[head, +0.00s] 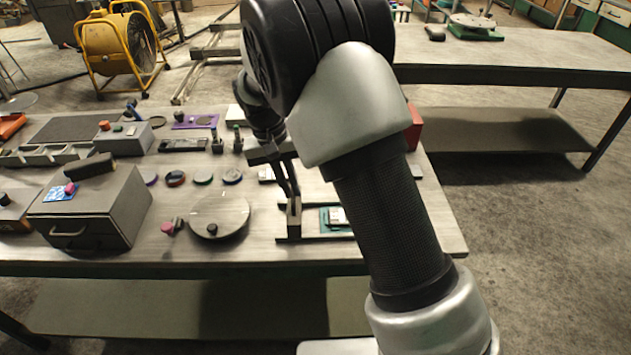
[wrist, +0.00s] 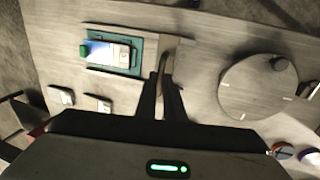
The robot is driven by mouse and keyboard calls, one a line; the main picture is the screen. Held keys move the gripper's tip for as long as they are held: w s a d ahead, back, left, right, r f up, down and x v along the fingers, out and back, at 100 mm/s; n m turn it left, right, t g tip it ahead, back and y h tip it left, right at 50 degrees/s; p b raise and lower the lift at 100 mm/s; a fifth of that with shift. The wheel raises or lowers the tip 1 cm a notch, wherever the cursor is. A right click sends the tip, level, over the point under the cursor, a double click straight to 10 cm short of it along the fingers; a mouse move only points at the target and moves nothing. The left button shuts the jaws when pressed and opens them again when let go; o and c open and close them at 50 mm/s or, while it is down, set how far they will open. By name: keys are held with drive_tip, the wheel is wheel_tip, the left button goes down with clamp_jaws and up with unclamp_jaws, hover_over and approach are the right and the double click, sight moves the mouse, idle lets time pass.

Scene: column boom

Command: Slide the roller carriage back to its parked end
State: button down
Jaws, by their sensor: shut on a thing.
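The roller carriage (head: 294,222) is a narrow grey upright piece at the left end of a low railed frame (head: 318,239) in the head view. My gripper (head: 294,199) reaches down to it from above, its fingers shut on its upper part. In the wrist view my gripper (wrist: 164,75) holds a thin upright part of the carriage (wrist: 162,63), at the right end of the frame. A teal bed (head: 324,216) lies between the rails, with a pale block on it (wrist: 117,53). A green knob (wrist: 85,50) shows on that block's far end. My arm hides the frame's right part in the head view.
A round disc with a dark knob (head: 219,215) stands close left of the frame. A grey drawer box (head: 100,215) is farther left. Several small round pieces lie behind the disc. Two small pale blocks (wrist: 61,95) lie beside the frame. Bare tabletop (head: 270,255) runs along the front.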

drive_tip(key=shift+a, duration=0.75)
drive_tip(key=c, duration=1.9)
unclamp_jaws()
drive_tip(key=shift+a, duration=0.1)
drive_tip(key=shift+o, duration=0.2)
drive_tip(key=a+r+p, duration=0.1)
drive_tip(key=a+r, duration=0.2)
drive_tip(key=r, duration=1.4)
drive_tip(key=shift+a+r, duration=0.1)
